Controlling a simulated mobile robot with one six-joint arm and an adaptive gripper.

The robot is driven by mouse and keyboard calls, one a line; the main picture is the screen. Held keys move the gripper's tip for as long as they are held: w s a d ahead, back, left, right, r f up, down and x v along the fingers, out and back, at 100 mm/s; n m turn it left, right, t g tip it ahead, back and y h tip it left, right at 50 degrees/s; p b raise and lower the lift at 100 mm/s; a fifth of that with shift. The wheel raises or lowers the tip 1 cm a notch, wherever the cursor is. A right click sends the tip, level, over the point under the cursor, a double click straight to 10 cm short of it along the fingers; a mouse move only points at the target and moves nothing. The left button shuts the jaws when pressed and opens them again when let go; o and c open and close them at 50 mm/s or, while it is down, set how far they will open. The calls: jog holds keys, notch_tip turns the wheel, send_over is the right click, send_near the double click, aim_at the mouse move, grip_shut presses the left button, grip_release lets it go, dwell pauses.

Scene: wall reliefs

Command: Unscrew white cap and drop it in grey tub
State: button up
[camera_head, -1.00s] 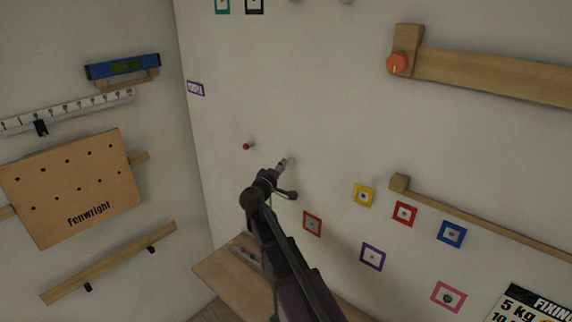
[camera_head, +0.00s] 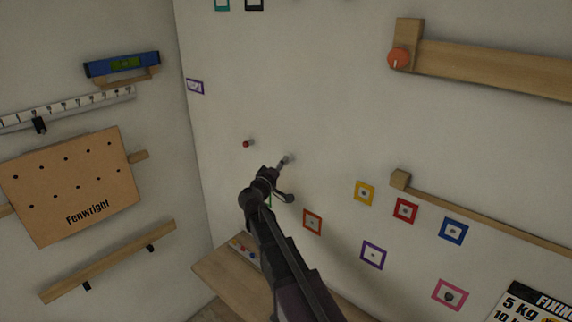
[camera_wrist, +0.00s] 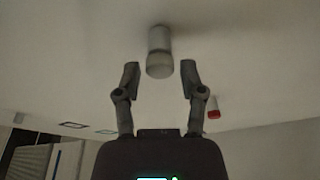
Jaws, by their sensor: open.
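A pale, whitish cap (camera_wrist: 160,66) sits on the end of a grey stud (camera_wrist: 160,38) that sticks out of the wall. The stud also shows small beside the gripper in the camera_head view (camera_head: 289,159). My gripper (camera_wrist: 160,70) is open, with one finger on each side of the cap and a gap on both sides. In the camera_head view my gripper (camera_head: 283,180) is close to the wall and partly hides the cap. I cannot make out a grey tub in either view.
A red-tipped peg (camera_head: 247,144) sticks out up and left of the gripper. A wooden shelf (camera_head: 222,272) with small items lies below, partly behind my arm. Coloured square frames, such as an orange one (camera_head: 312,222), are on the wall to the right.

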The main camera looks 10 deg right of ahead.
jog(key=shift+m+h, duration=0.3)
jog(key=shift+m, duration=0.8)
jog(key=shift+f+m+b, duration=0.1)
jog(key=shift+m+b, duration=0.2)
jog(key=shift+b, duration=0.05)
jog(key=shift+w+m+g+h+b, duration=0.2)
jog(key=shift+m+h, duration=0.25)
jog(key=shift+m, duration=0.95)
jog(key=shift+s+m+g+h+b, duration=0.1)
jog(key=shift+m+h+b, duration=0.3)
jog(key=shift+m, duration=1)
jog(key=shift+m+g+h, duration=0.4)
jog(key=shift+m, duration=1.25)
jog(key=shift+m+g+h, duration=0.35)
jog(key=shift+m+g, duration=0.05)
jog(key=shift+m, duration=1.25)
